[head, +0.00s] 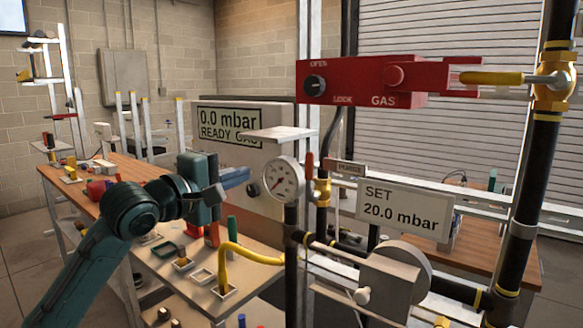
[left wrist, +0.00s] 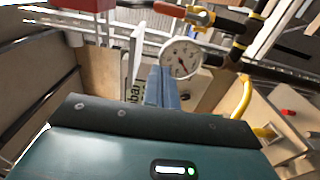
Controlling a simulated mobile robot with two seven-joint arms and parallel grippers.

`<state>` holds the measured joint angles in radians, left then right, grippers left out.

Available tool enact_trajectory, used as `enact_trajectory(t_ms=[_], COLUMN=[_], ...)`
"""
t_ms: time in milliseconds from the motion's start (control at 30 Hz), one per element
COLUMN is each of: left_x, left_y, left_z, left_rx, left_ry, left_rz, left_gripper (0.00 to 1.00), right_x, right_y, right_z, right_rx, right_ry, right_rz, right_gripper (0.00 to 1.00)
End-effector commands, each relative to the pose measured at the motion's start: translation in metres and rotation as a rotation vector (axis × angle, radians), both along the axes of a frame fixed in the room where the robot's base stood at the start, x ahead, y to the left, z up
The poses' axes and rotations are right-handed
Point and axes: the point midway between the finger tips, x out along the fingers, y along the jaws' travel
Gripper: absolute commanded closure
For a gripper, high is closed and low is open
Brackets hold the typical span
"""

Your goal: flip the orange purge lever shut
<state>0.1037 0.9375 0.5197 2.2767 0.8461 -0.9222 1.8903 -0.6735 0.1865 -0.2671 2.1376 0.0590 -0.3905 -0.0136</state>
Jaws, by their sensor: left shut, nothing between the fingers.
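The orange purge lever (head: 310,163) stands upright beside the brass purge valve (head: 322,192), just left of the PURGE label (head: 347,168). In the left wrist view the lever (left wrist: 168,9) is at the top, joined to the brass valve (left wrist: 201,18). My left gripper (head: 240,177) is shut and empty, to the left of the lever and apart from it, in front of the display box. Its blue fingers (left wrist: 163,88) point toward the gauge side in the left wrist view. My right gripper is not in view.
A round pressure gauge (head: 284,179) on a black pipe stands between my left gripper and the lever, with a small shelf (head: 276,134) above it. A red lock box (head: 375,83) is higher up. A yellow pipe (head: 245,252) and bench items lie below.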

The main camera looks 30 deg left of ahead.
Motion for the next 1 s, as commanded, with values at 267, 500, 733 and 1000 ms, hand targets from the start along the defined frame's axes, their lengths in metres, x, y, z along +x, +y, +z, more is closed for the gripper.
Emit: enact_trajectory(t_ms=[267,500,733,1000], left_x=[0.021,0.061,0.102,0.107], left_y=[-0.001,-0.003,-0.006,-0.041], left_z=[0.002,0.004,0.004,0.000], left_rx=[0.001,-0.001,-0.001,0.002], left_ry=[0.002,-0.001,0.000,0.001], left_rz=[0.000,0.001,0.001,-0.001], left_gripper=[1.00,1.00,1.00,1.00], right_x=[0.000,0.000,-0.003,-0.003], right_y=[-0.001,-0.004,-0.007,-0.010], right_z=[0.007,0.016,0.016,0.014], right_rx=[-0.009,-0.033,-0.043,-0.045], right_ry=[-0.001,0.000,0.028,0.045], right_rz=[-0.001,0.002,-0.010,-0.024], right_gripper=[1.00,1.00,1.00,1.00])
